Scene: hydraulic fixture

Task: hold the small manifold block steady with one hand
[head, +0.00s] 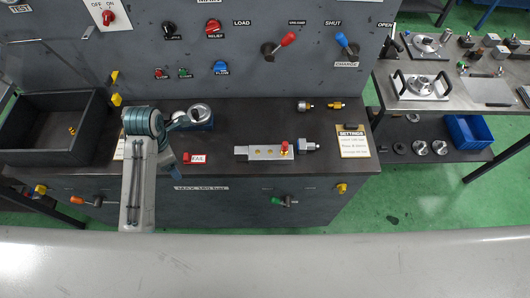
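The small manifold block (268,153) is a silver bar lying on the dark bench top, right of the middle. It has yellowish ports, a red-topped fitting (284,146) and a blue and silver fitting (308,146) at its right end. My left arm reaches over the bench well left of the block. Its wrist end, with my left gripper (199,115), is seen from above near a small blue part, apart from the block. The fingers are too small and hidden to read. My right gripper is not in view. Nothing of mine touches the block.
A dark open tray (50,148) stands at the left. A red part (187,158) with a label lies left of the block. Two small fittings (320,105) lie behind it, and a settings card (352,144) to its right. The upright panel with levers rises behind.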

